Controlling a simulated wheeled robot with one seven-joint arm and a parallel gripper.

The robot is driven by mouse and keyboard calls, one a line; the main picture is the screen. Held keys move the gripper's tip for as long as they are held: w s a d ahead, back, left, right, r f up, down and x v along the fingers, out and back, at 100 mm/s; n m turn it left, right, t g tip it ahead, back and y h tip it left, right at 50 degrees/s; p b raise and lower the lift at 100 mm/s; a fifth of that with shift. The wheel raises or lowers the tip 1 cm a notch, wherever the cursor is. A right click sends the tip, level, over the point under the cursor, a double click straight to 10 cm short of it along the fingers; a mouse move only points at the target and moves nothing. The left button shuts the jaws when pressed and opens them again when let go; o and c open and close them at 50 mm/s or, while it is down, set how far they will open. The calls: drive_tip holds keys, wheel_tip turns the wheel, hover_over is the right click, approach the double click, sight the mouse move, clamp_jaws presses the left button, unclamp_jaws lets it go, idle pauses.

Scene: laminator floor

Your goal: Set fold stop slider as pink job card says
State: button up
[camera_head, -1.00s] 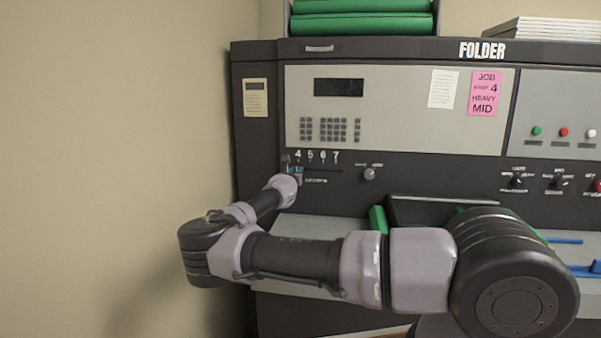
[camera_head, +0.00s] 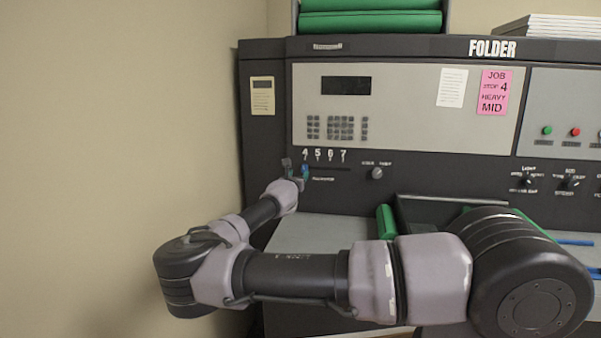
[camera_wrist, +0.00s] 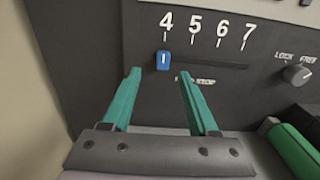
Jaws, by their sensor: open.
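The pink job card (camera_head: 494,92) on the folder's panel reads JOB, STOP 4, HEAVY, MID. The fold stop slider is a blue knob (camera_wrist: 163,61) below the 4 mark, at the left end of its slot (camera_wrist: 210,64); it also shows in the head view (camera_head: 305,170). My gripper (camera_wrist: 160,78) is open and empty, with teal fingers pointing at the panel. In the wrist view the knob appears between the fingertips, nearer the left one, with no finger seen touching it. In the head view my gripper (camera_head: 296,172) is small at the slider.
A lock/free knob (camera_wrist: 297,74) sits right of the slot and shows in the head view (camera_head: 376,173). A green roll (camera_wrist: 293,150) lies low at right. A keypad (camera_head: 337,128) is above the scale. A plain wall (camera_head: 120,120) is at left.

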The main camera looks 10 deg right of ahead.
drive_tip(key=shift+v, duration=1.75)
